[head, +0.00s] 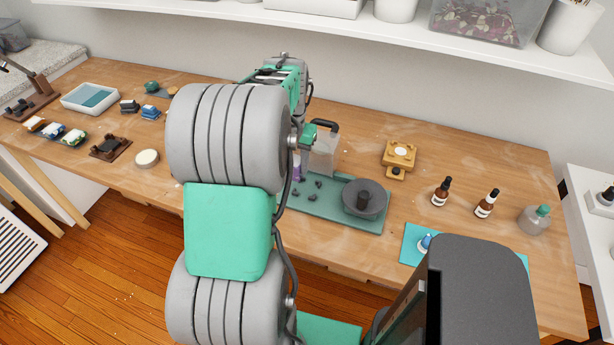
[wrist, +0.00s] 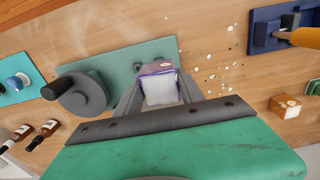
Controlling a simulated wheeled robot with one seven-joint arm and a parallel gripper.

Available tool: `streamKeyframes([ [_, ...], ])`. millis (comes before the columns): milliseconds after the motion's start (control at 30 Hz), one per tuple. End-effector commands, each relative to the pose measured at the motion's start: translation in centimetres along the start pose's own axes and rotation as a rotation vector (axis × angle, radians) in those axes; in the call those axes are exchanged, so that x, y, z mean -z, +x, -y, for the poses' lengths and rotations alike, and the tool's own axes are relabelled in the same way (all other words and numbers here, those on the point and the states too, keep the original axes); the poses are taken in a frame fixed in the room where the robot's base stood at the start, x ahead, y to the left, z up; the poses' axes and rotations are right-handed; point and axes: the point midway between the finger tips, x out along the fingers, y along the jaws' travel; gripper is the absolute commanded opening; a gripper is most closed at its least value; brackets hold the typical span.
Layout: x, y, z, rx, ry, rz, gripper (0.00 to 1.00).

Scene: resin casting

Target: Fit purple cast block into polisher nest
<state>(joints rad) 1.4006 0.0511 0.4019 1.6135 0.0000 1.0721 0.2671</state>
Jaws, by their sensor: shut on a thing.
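The purple cast block (wrist: 158,68) is between the fingers of my gripper (wrist: 158,92) in the wrist view, with a pale, whitish face towards the camera. A sliver of the purple block (head: 298,172) shows in the head view beside my arm. The polisher is a green base plate (head: 330,216) with a dark grey wheel (head: 364,197); the wheel also shows in the wrist view (wrist: 82,92). Small grey posts (head: 312,190) stand on the plate left of the wheel. The block appears over the plate's post end; whether it touches is hidden.
A clear, dark-handled container (head: 324,150) stands behind the plate. A yellow-brown fixture (head: 399,155) and brown bottles (head: 441,191) stand to the right. A blue fixture (wrist: 266,30) and an orange-brown block (wrist: 285,106) lie right in the wrist view. Pale crumbs dot the wood between.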

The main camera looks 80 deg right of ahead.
Motion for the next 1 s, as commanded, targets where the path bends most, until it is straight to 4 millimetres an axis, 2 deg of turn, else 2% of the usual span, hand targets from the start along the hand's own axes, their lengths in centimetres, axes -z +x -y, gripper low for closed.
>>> streamKeyframes([
  [33,0.5,1.3,-0.7,-0.002,0.002,0.009,0.0],
  [100,1.3,2.6,-1.5,-0.001,0.0,0.007,0.0],
  [333,2.9,5.5,-3.1,-0.001,0.0,0.006,0.0],
  [467,2.7,7.7,-2.9,-0.001,-0.003,0.007,0.0],
  [833,2.8,8.7,-2.8,0.0,-0.003,0.002,0.0],
  [867,2.8,8.7,-2.8,0.0,-0.003,0.002,0.46],
  [1000,2.7,8.6,-2.8,-0.001,-0.003,0.003,0.57],
])
